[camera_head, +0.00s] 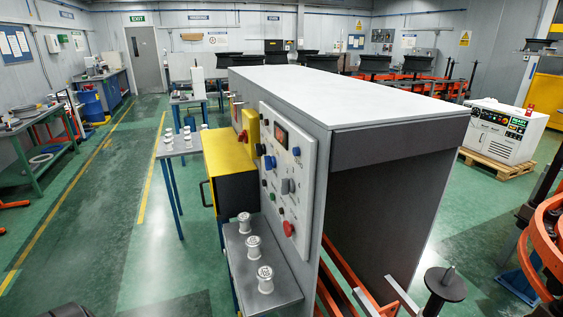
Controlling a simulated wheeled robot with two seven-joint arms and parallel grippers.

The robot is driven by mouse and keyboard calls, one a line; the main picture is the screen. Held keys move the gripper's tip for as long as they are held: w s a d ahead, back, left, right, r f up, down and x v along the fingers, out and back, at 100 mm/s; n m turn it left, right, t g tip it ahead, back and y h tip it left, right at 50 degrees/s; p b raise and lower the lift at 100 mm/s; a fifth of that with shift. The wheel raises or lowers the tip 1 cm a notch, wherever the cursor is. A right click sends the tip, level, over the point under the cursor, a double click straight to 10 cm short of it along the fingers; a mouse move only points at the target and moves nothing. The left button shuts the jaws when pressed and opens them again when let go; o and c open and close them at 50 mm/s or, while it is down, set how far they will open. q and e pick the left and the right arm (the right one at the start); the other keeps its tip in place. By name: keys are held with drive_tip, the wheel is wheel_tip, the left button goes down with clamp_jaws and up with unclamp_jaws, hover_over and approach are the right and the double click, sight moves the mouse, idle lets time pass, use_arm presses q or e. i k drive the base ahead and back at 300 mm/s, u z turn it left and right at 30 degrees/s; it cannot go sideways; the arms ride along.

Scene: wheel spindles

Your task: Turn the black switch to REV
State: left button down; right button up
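A light grey control panel (306,168) is on the side of the large grey machine (345,97). It carries several knobs and buttons. A blue knob (269,162) and a grey lever-like switch (287,186) are lower. I cannot read the labels, so I cannot tell which black switch bears REV or where it points. A red button (288,228) is near the bottom. Neither of my grippers can be made out in view.
A grey shelf (238,262) with several silver spindles (265,280) juts out below the panel. A yellow box (224,170) stands left of the panel. The green floor (110,245) to the left is clear. Orange rails (345,275) lie at the machine's right.

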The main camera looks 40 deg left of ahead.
sight(260, 150)
drive_tip(key=u, duration=0.55)
drive_tip(key=k, duration=0.65)
drive_tip(key=u, duration=0.95)
drive_tip(key=i, duration=0.75)
drive_tip(key=z, duration=0.4)
drive_tip(key=i, duration=0.75)
drive_tip(key=z, duration=0.85)
